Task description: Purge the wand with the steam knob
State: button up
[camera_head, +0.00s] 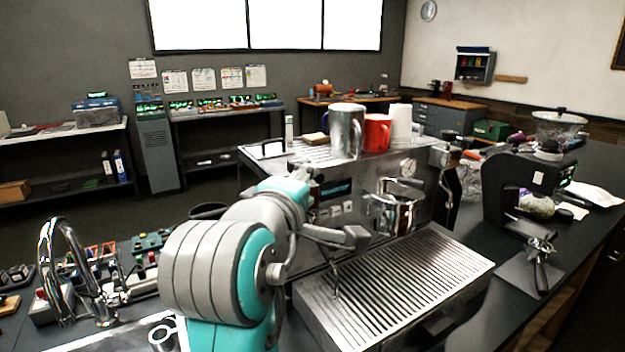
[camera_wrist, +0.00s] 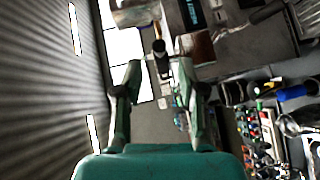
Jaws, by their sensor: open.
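The steel espresso machine (camera_head: 400,170) stands on the counter in the middle of the head view. Its thin steam wand (camera_head: 335,280) hangs down over the left end of the drip tray (camera_head: 400,290). My gripper (camera_head: 328,210) is at the machine's front left, its two fingers apart, one above the other. In the wrist view my gripper (camera_wrist: 162,80) is open and empty. A short dark cylinder, apparently the steam knob (camera_wrist: 160,57), shows between and beyond the fingertips. I cannot tell whether a finger touches it. My arm hides this area in the head view.
A steel pitcher (camera_head: 346,130) and a red mug (camera_head: 377,132) stand on the machine. A portafilter (camera_head: 395,210) sits at its front. A grinder (camera_head: 525,185) stands to the right. A faucet (camera_head: 75,260) and small parts crowd the left.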

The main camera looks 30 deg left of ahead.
jog(key=shift+v, duration=2.75)
